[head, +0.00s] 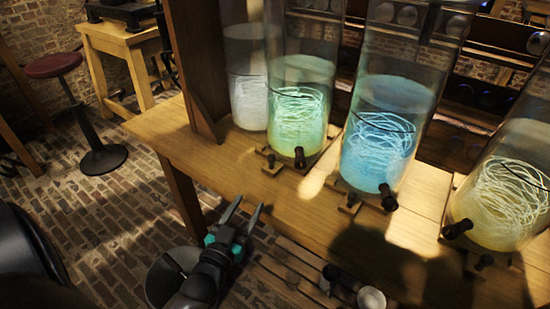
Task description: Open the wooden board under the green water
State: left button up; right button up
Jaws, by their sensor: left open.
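The jar with green water (297,125) stands on the wooden table, with a dark tap (300,157) low on its front. Under it is a small wooden board (283,169), of which only the front edge shows; a small dark knob (270,160) sits at its front left. The board appears closed, level with the jar's base. My left gripper (250,205) is below and in front of the table edge, left of and lower than the board, fingers apart and empty, touching nothing visible. My right gripper is not in view.
The table (230,165) also bears a white jar (248,100), a blue jar (380,150) and a yellow jar (500,200). A wooden post (197,60) rises left of the white jar. Slats (290,275) lie below the table front. A stool (55,66) stands at left.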

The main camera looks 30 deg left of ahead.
aim_at(270, 165)
pick_arm(q)
jog(key=shift+w+a+r, duration=0.15)
jog(key=shift+w+r, duration=0.05)
jog(key=shift+w, duration=0.95)
jog(key=w+b, duration=0.1)
jog(key=w, duration=0.3)
jog(key=w+a+b, duration=0.1)
jog(key=w+b, duration=0.1)
jog(key=w, duration=0.2)
jog(key=w+a+b, duration=0.1)
jog(key=w+b, duration=0.1)
jog(key=w, duration=0.2)
jog(key=shift+w+a, duration=0.3)
jog(key=shift+w, duration=0.5)
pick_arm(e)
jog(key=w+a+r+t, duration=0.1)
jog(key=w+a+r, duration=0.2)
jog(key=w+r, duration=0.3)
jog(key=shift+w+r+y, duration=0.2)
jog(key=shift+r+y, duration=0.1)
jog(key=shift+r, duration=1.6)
pick_arm(q)
jog(key=shift+c, duration=0.4)
grip_shut()
